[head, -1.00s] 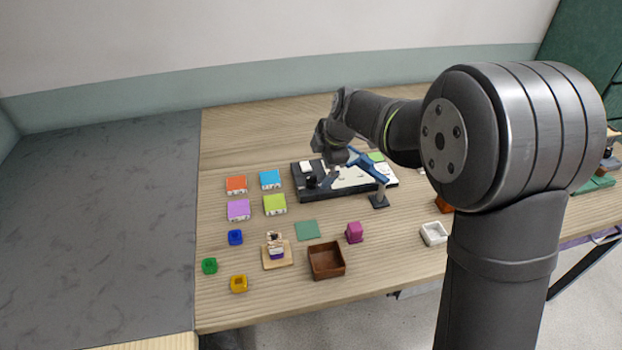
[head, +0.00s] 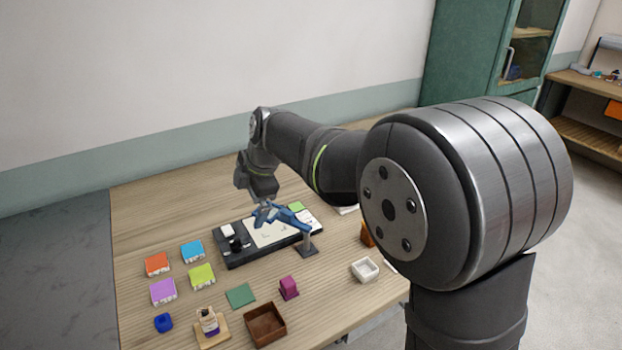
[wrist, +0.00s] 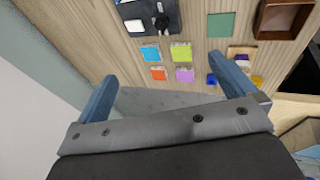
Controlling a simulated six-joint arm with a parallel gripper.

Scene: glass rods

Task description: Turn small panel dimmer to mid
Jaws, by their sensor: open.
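The small dark panel (head: 232,259) lies on the wooden table, with a pale plate on top. A black dimmer knob (head: 236,243) stands at its left end, beside a white square button (head: 228,231). In the wrist view the knob (wrist: 162,20) shows at the top, beyond the fingertips; its pointer setting is too small to read. My gripper (head: 266,213) is above the panel, right of the knob and apart from it. In the wrist view my gripper (wrist: 168,68) has its blue fingers wide apart with nothing between them.
A small stand (head: 307,249) is at the panel's front right. Orange (head: 157,264), blue (head: 192,252), purple (head: 163,292) and lime (head: 202,277) blocks lie left of it. A green mat (head: 240,296), magenta block (head: 289,288), brown box (head: 265,325) and white tray (head: 365,270) are in front.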

